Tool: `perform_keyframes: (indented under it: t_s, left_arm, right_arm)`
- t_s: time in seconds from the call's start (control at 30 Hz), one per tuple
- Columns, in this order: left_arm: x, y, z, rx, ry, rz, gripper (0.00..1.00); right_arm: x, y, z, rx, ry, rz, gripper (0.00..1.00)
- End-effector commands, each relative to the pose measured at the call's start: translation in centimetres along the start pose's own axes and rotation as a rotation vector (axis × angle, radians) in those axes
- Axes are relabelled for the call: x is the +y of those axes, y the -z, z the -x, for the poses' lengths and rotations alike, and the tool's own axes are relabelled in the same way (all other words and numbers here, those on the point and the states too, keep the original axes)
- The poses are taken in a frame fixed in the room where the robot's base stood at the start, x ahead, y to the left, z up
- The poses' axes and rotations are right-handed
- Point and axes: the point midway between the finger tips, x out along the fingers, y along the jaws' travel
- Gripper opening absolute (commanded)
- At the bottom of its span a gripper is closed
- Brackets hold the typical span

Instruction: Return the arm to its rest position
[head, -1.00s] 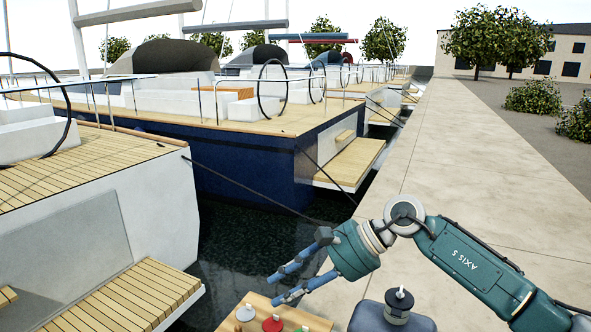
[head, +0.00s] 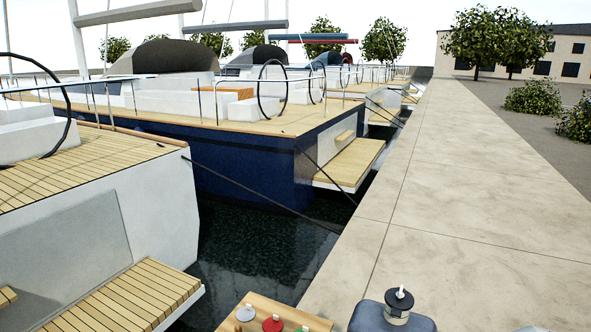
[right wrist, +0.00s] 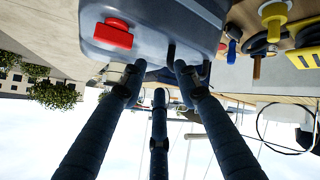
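My right gripper (right wrist: 158,75) shows in the right wrist view, its dark fingers spread apart with nothing between them. Its fingertips point toward a blue-grey body with a red button (right wrist: 112,35); I cannot tell whether they touch it. The wrist view is upside down, with sky at the bottom. Neither of my arms shows in the head view, and my left gripper is in neither view.
A wooden board (head: 312,322) with small coloured items is at the bottom of the head view. Moored boats, including a blue hull (head: 250,170), lie left over dark water. Yellow items (right wrist: 272,18) show in the wrist view.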

Motion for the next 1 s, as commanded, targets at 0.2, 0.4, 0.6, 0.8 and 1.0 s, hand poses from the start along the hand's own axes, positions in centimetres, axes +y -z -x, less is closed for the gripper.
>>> perform_keyframes:
  t_s: [0.2,0.4,0.6,0.8,1.0]
  left_arm:
    - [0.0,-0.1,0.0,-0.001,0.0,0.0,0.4]
    - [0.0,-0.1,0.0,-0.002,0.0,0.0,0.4]
    - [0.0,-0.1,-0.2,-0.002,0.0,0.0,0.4]
    - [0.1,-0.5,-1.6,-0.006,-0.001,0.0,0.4]
    - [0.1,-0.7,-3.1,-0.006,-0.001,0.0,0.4]
  right_arm:
    - [-5.1,-8.8,4.2,-0.265,0.155,-0.254,0.31]
    - [-8.4,-13.6,8.1,-0.442,0.237,-0.399,0.31]
    - [-11.1,-17.2,11.6,-0.595,0.297,-0.509,0.31]
    - [-14.3,-20.7,6.4,-0.606,0.303,-0.497,0.31]
    - [-18.5,-25.5,1.6,-0.63,0.316,-0.49,0.31]
